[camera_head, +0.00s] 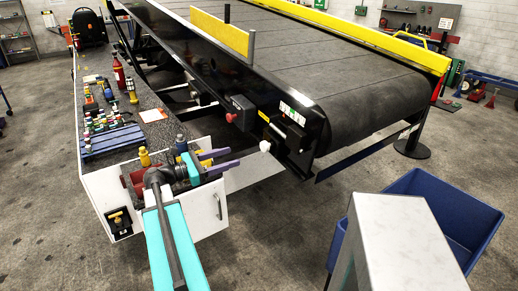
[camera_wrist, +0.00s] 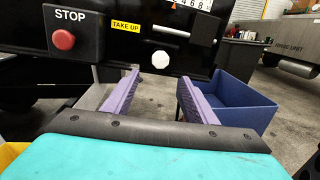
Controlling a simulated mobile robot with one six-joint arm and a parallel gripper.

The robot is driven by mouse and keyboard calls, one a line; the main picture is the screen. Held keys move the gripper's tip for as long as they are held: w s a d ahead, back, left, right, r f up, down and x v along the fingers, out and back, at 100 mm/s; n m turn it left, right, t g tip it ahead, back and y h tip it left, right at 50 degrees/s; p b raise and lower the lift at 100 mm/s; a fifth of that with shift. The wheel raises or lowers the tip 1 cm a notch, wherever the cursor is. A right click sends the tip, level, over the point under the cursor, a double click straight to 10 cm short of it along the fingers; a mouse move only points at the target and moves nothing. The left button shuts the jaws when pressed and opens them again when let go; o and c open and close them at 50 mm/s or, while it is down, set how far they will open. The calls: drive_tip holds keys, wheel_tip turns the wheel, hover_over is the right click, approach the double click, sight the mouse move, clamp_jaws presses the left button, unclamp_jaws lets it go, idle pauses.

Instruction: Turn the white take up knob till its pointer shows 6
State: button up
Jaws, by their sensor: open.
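The white take up knob (camera_wrist: 161,59) is on the black side of the belt loader, right of the yellow TAKE UP label (camera_wrist: 125,27). In the head view the knob (camera_head: 265,146) is a small white spot low on the machine's side. I cannot make out its pointer. Part of a number scale (camera_wrist: 188,4) shows at the top edge of the wrist view, with figures such as 4, 6 and 8. My gripper (camera_wrist: 158,77) has its purple fingers apart and empty. It also shows in the head view (camera_head: 224,160), left of the knob and apart from it.
A red STOP button (camera_wrist: 64,40) is left of the label. A blue bin (camera_head: 440,195) stands at the right. The conveyor belt (camera_head: 300,60) runs above the knob.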

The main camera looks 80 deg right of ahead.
sight(262, 148)
drive_tip(key=p+x, duration=0.2)
drive_tip(key=x, duration=1.1)
drive_tip(key=shift+p, duration=0.35)
drive_tip(key=c, duration=0.9)
drive_tip(key=shift+d, duration=0.25)
drive_tip(key=shift+c, duration=0.8)
drive_tip(key=shift+a, duration=0.15)
drive_tip(key=shift+f+m+b, duration=0.1)
drive_tip(key=shift+m+b, duration=0.2)
